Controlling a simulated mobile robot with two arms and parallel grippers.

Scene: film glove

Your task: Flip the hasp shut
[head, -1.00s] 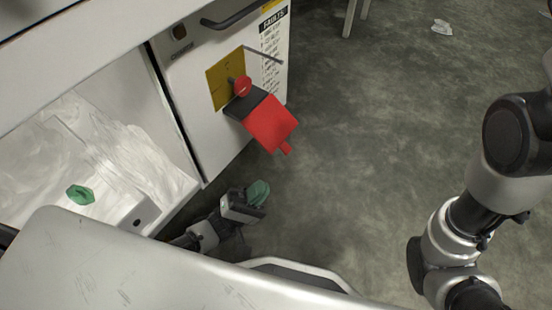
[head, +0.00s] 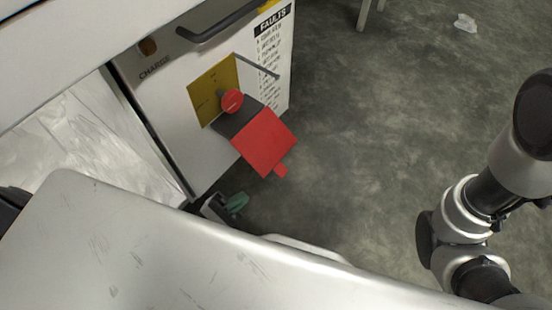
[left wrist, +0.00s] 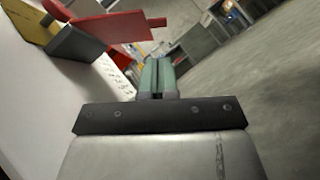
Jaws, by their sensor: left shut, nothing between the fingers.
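The red hasp flap (head: 264,142) stands out from the white cabinet's front, swung away from the yellow plate (head: 211,90), with a small tab at its outer end. A dark grey block joins it to the plate, and a round red knob (head: 231,99) sits on the plate. In the left wrist view the flap (left wrist: 112,27) is above and left of my left gripper. My left gripper (head: 238,201) is low beside the cabinet, below the flap and apart from it. Its green fingers (left wrist: 157,75) are shut and empty. Most of that arm is hidden. My right gripper is out of view.
The white cabinet front (head: 170,125) carries a dark handle (head: 222,24), a thin grey rod (head: 257,67) and a fault list (head: 270,60). An open white compartment (head: 90,140) is to its left. The grey floor (head: 390,130) to the right is mostly clear, with crumpled litter (head: 465,23) far off.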

